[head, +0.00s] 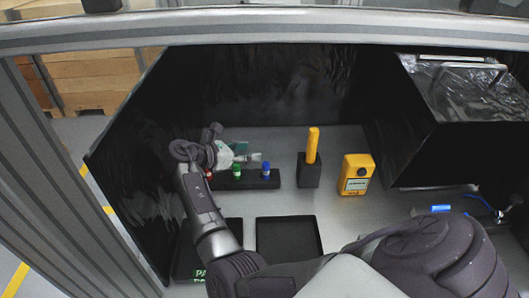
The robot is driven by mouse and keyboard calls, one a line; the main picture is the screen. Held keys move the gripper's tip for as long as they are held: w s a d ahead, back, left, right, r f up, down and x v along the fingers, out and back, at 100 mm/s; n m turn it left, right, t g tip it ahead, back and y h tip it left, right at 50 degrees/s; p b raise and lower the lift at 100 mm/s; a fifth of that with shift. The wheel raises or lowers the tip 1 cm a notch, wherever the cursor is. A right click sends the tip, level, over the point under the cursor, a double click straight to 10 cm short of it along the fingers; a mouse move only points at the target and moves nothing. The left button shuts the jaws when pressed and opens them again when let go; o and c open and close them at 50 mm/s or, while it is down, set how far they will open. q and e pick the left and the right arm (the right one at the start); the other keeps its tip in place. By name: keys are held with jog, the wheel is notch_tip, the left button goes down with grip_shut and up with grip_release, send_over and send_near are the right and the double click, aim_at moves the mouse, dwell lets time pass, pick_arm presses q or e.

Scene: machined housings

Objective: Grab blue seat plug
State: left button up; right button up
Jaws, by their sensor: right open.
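The blue seat plug (266,168) stands upright at the right part of a long black rack (274,182) on the grey work surface. A green plug (237,169) stands to its left in the same rack. A small red piece (209,173) shows further left, partly hidden by my arm. My right gripper (258,158) is open, with its light-coloured fingers pointing right, just above and left of the blue plug. I cannot tell whether it touches the plug. My left gripper is not in view.
A black block holds a yellow-handled tool (313,145) right of the rack. A yellow meter (356,174) stands further right. An empty black tray (289,237) lies in front, beside a green-labelled tray (210,273). Dark walls enclose the back and left; a dark box (470,95) is at right.

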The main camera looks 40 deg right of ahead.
aim_at(263, 170)
jog(key=f+b, duration=0.1)
jog(key=f, duration=0.1)
jog(key=f+b, duration=0.1)
jog(key=f, duration=0.1)
jog(key=f+b, duration=0.1)
jog(key=f, duration=0.2)
jog(key=shift+s+a+f+b, duration=0.1)
jog(key=shift+s+a+b, duration=0.05)
jog(key=shift+s+b, duration=0.15)
jog(key=shift+w+f+b, duration=0.2)
jog(key=shift+f+b, duration=0.15)
jog(key=shift+b, duration=0.05)
jog(key=b+x, duration=0.4)
jog(key=x, duration=0.3)
jog(key=shift+b, duration=0.3)
jog(key=shift+d, duration=0.35)
jog(key=shift+s+r, duration=0.1)
grip_shut()
